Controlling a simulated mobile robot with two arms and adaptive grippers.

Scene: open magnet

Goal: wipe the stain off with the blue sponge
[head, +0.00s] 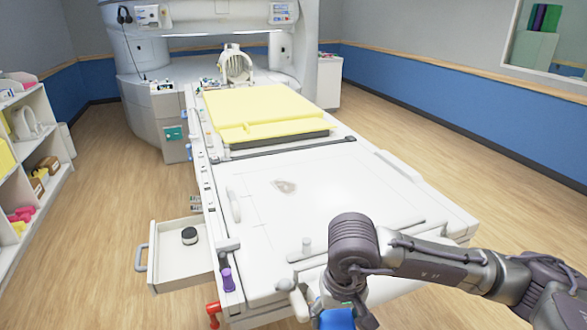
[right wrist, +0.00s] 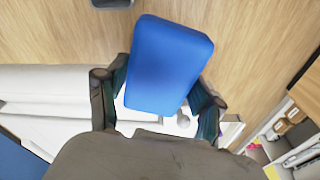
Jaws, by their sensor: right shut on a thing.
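A brownish-grey stain (head: 284,186) lies on the white table top (head: 330,205) of the scanner bed in the head view. My right gripper (right wrist: 160,85) is shut on the blue sponge (right wrist: 168,62) in the right wrist view, with a finger on each side of it. In the head view the sponge (head: 337,319) shows only in part at the bottom edge, below my right wrist. It is apart from the stain, nearer to me and to the right of it. My left gripper is not in view.
An open drawer (head: 178,268) with a dark round jar (head: 189,236) juts out left of the bed. A purple bottle (head: 228,280) and white knobs stand at the bed's near end. A yellow pad (head: 262,112) covers the far part. The table around the stain is clear.

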